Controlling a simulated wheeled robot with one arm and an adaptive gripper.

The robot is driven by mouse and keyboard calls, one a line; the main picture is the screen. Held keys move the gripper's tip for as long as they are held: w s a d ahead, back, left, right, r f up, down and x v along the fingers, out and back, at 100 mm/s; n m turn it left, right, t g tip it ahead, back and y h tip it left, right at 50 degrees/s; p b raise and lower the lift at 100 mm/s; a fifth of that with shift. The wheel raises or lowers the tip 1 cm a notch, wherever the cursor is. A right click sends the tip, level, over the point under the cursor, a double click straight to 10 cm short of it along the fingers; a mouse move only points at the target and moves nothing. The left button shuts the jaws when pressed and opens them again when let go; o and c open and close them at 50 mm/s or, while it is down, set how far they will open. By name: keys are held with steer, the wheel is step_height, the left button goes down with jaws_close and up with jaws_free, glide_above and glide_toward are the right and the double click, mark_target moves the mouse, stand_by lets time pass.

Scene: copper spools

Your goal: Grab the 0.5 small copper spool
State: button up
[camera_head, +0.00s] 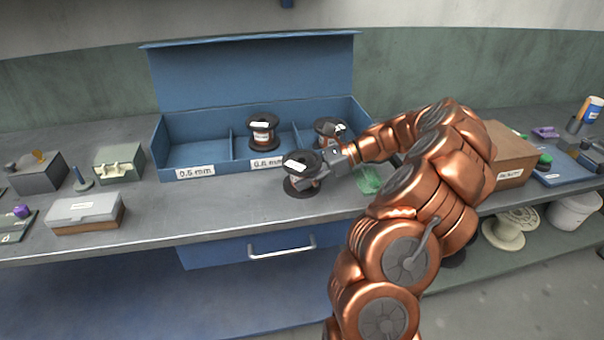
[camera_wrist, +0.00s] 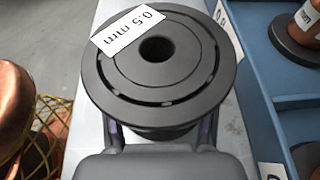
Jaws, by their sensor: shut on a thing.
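The 0.5 mm copper spool (camera_wrist: 190,75) has a black flange with a white "0.5 mm" label and fills the middle of the wrist view. In the head view the spool (camera_head: 302,172) is in front of the blue box, upright over the grey bench. My gripper (camera_head: 322,170) is shut on it from the right; its fingers (camera_wrist: 160,135) pass under the top flange on both sides. The copper winding is mostly hidden. I cannot tell whether the spool's base touches the bench.
The open blue box (camera_head: 225,132) has a left compartment marked 0.5 mm, which is empty. A spool (camera_head: 262,133) stands in the middle compartment and another (camera_head: 328,128) in the right one. A grey-lidded box (camera_head: 85,210) sits at left. The bench front between is clear.

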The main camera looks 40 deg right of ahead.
jaws_close()
steer(key=shift+r, duration=0.2)
